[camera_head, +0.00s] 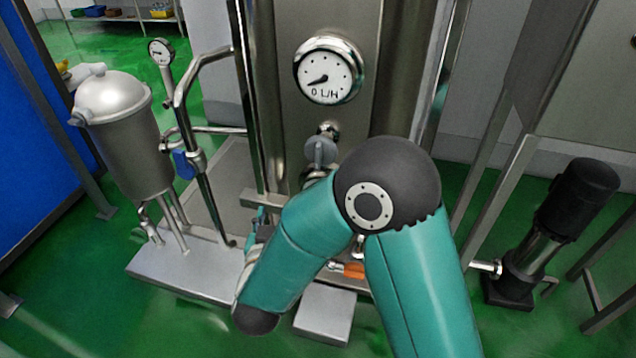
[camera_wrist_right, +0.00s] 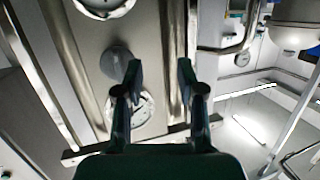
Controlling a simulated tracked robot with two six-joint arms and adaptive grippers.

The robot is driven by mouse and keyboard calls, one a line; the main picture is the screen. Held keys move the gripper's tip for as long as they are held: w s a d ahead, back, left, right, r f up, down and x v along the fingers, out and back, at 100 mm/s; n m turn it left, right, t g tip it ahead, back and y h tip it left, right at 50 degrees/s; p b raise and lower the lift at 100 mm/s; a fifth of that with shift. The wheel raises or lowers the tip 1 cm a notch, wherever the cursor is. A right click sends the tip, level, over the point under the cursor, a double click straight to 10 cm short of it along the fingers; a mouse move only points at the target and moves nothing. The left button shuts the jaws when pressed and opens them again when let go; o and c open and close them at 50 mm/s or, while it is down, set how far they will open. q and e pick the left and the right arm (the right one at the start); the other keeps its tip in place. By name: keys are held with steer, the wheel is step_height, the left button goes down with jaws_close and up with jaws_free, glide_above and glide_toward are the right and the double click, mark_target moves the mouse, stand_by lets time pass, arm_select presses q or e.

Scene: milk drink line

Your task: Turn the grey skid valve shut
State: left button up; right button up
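The grey skid valve (camera_head: 320,152) is a small grey knob on the front of the steel column, below the round flow gauge (camera_head: 328,75), which reads 0 L/H. In the right wrist view, a grey round knob (camera_wrist_right: 117,60) shows just left of the left-hand finger. My right gripper (camera_wrist_right: 159,70) is open, with nothing between its fingers. In the head view, my right forearm hides most of that gripper (camera_head: 258,222); a bit of it shows low and left of the valve. I cannot tell contact, but the knob is not between the fingers. My left gripper is not in view.
A steel filter vessel (camera_head: 125,135), a small gauge (camera_head: 160,52) and a blue valve handle (camera_head: 183,163) stand left of the column. An orange handle (camera_head: 350,270) shows below my elbow. A black pump (camera_head: 570,200) stands at right. A steel pipe frame (camera_head: 190,100) rises beside the column.

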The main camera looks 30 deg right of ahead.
steer(key=s+d+r+m+g+h+b, duration=0.1)
steer(key=s+d+r+m+h+b, duration=0.15)
steer(key=s+r+h, duration=0.2)
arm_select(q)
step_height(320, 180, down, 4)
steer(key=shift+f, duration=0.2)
arm_select(e)
glide_toward(317, 154)
steer(key=shift+m, duration=0.25)
steer(key=x, duration=0.9)
jaws_close()
steer(key=shift+d+r, duration=0.1)
steer(key=shift+d, duration=0.05)
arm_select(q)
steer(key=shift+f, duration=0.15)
arm_select(e)
steer(key=shift+h, duration=0.25)
